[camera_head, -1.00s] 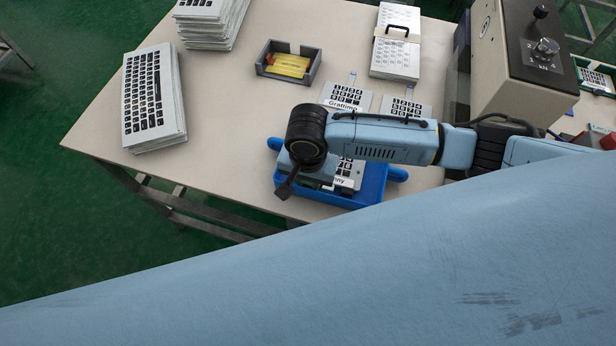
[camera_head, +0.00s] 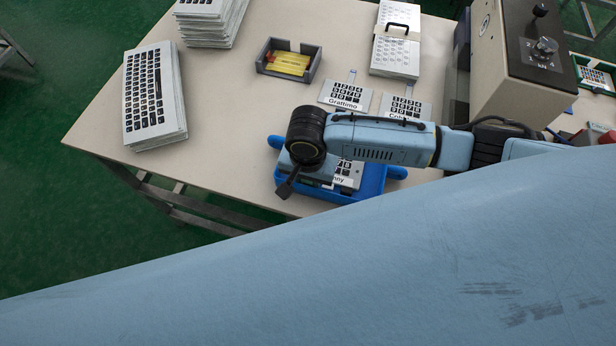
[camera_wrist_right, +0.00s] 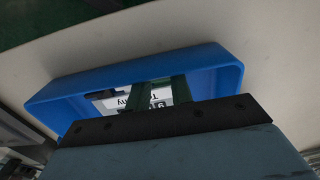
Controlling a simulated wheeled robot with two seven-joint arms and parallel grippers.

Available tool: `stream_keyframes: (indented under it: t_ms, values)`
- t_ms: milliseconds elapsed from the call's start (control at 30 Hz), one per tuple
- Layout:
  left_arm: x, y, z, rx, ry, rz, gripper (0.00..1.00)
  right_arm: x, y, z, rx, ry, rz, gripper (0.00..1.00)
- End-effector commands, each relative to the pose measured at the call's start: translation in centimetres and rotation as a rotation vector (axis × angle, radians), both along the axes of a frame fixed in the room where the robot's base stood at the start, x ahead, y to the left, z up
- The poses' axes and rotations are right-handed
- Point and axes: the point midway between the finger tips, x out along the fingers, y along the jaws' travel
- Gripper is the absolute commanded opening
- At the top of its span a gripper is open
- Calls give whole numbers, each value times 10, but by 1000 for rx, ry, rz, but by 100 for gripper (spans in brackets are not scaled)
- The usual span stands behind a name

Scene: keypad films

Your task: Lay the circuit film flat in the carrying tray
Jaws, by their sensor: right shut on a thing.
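The blue carrying tray (camera_head: 371,190) stands near the table's front edge, partly hidden by my right arm; its walls also show in the wrist view (camera_wrist_right: 75,84). The circuit film (camera_head: 347,182), white with black key squares and a label ending in "ny", is within the tray's outline. In the wrist view the film (camera_wrist_right: 135,99) shows inside the tray walls, partly behind the fingers. My right gripper (camera_wrist_right: 166,92) is shut on the film, over the tray. In the head view the wrist hides its fingertips. I cannot tell whether the film touches the tray floor. My left gripper is out of view.
Two other films, one labelled "Grattimo" (camera_head: 347,97), lie behind my right arm. A grey box with yellow pieces (camera_head: 289,63), a stack of white sheets (camera_head: 396,45) and keyboard stacks (camera_head: 153,95) stand on the table. A control box (camera_head: 530,60) is at right. The table's left middle is clear.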

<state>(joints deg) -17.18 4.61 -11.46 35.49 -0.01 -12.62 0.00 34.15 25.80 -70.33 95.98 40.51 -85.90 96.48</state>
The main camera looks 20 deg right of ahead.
Motion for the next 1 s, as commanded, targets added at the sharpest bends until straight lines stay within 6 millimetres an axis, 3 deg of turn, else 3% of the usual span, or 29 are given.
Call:
stream_keyframes:
  t_ms: [100, 133, 300, 667, 767, 1000]
  values:
    - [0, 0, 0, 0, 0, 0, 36, 0, 0, 0, 0, 0, 0, 1]
    - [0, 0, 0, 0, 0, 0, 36, 0, 0, 0, 0, 0, 0, 26]
    - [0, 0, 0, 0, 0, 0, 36, 0, 0, 0, 0, 0, 0, 47]
    - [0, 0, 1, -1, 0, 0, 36, 0, 0, 6, 0, 0, 0, 47]
    - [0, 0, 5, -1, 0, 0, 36, 0, 0, 20, 2, -1, 0, 47]
    - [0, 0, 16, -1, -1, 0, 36, 0, 1, 75, 2, -2, 0, 47]
